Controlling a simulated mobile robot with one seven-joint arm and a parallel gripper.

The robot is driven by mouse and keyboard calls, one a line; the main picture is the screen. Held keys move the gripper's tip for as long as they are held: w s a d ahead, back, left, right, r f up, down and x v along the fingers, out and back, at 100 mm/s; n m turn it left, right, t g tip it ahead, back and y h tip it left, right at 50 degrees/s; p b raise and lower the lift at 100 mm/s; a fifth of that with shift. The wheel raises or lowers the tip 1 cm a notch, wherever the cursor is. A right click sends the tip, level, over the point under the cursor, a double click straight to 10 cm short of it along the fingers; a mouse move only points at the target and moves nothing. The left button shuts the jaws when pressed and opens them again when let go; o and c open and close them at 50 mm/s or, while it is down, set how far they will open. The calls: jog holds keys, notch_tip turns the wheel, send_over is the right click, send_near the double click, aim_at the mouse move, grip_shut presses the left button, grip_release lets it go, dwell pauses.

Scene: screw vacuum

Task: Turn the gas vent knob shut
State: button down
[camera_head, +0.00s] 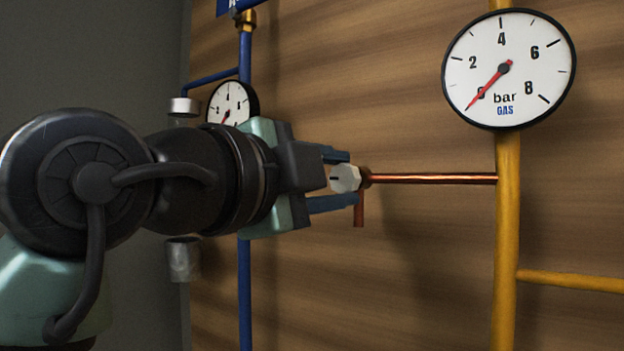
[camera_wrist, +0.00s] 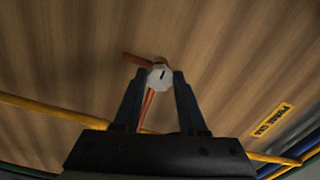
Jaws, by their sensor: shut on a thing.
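The gas vent knob (camera_head: 345,178) is a small pale faceted knob with a dark mark, at the end of a thin copper pipe (camera_head: 430,179). A short copper outlet (camera_head: 359,210) hangs down beside it. My gripper (camera_head: 350,179) reaches in from the left, shut on the knob, with one blue finger above and one below. In the wrist view the knob (camera_wrist: 160,77) sits between the two fingertips (camera_wrist: 160,74), its dark mark visible. The gas gauge (camera_head: 509,68) has its red needle at the low end, near zero.
A yellow gas pipe (camera_head: 507,240) runs vertically at the right, with a branch (camera_head: 575,281) going right. A blue pipe (camera_head: 245,290) and a second gauge (camera_head: 232,103) are behind my arm. The wooden wall (camera_head: 420,260) is close behind the knob.

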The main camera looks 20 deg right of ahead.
jog(key=shift+c, duration=2.3)
grip_release()
jog(key=b+v, duration=0.4)
jog(key=v, duration=0.9)
